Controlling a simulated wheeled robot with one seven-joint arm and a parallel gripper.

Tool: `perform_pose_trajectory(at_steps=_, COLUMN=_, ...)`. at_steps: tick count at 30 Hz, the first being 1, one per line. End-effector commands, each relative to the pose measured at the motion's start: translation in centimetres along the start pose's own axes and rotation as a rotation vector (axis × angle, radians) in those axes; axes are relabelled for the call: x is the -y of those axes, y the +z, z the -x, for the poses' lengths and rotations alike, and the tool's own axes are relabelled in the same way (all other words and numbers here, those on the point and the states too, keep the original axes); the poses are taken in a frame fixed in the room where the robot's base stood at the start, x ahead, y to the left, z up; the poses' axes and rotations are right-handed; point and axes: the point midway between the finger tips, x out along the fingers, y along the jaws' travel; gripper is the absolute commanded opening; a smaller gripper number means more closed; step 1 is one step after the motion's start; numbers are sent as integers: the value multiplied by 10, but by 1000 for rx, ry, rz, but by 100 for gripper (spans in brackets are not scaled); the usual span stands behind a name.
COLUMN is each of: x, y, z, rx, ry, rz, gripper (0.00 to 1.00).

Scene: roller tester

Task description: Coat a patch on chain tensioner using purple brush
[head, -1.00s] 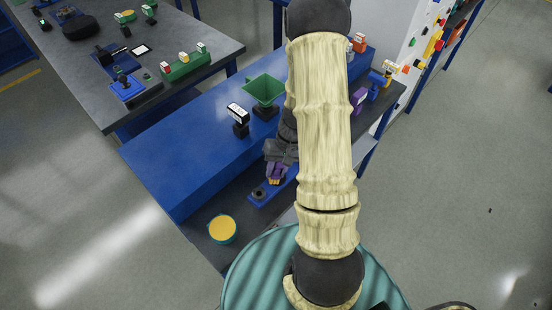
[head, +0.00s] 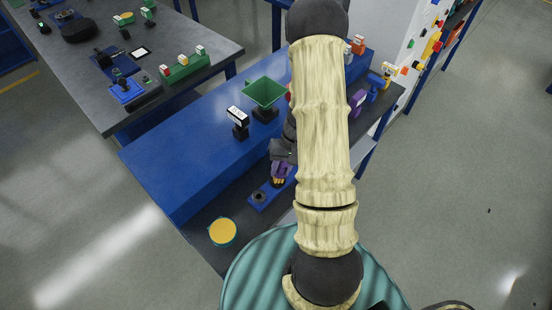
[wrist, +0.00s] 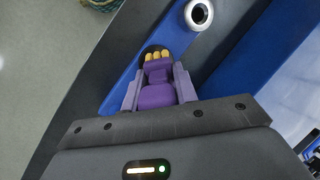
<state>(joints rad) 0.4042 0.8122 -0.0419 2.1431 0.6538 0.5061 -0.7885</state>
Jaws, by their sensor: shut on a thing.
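My gripper (wrist: 158,90) is shut on the purple brush (wrist: 158,95), whose yellow-orange bristles point away from my wrist. The brush also shows in the head view (head: 281,170), partly hidden by my arm. The bristles are over a dark round spot on a long blue base (wrist: 180,40); I cannot tell whether they touch it. A pale ring with a dark centre (wrist: 198,14) stands on the same base. In the head view the base (head: 268,194) lies on the dark lower shelf. I cannot tell for sure which part is the chain tensioner.
A teal-rimmed pot with a yellow-orange top (head: 222,231) stands near the shelf's front corner. A raised blue surface (head: 190,150) behind carries a black labelled stand (head: 238,120) and a green funnel (head: 264,92). Purple (head: 357,99) and blue parts lie to the right.

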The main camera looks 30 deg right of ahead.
Motion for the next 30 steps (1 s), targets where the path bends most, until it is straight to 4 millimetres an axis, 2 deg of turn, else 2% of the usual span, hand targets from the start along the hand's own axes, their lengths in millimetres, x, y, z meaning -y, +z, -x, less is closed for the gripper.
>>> perform_pose_trajectory(at_steps=8, x=17, y=7, z=-7, rx=0, ry=-1, rz=-3, gripper=6)
perform_pose_trajectory(at_steps=11, x=23, y=9, z=5, rx=-3, ry=0, rz=-2, gripper=6)
perform_pose_trajectory(at_steps=12, x=26, y=11, z=16, rx=-5, ry=0, rz=-1, gripper=6)
perform_pose_trajectory(at_steps=30, x=44, y=20, z=62, rx=2, ry=1, rz=6, gripper=6)
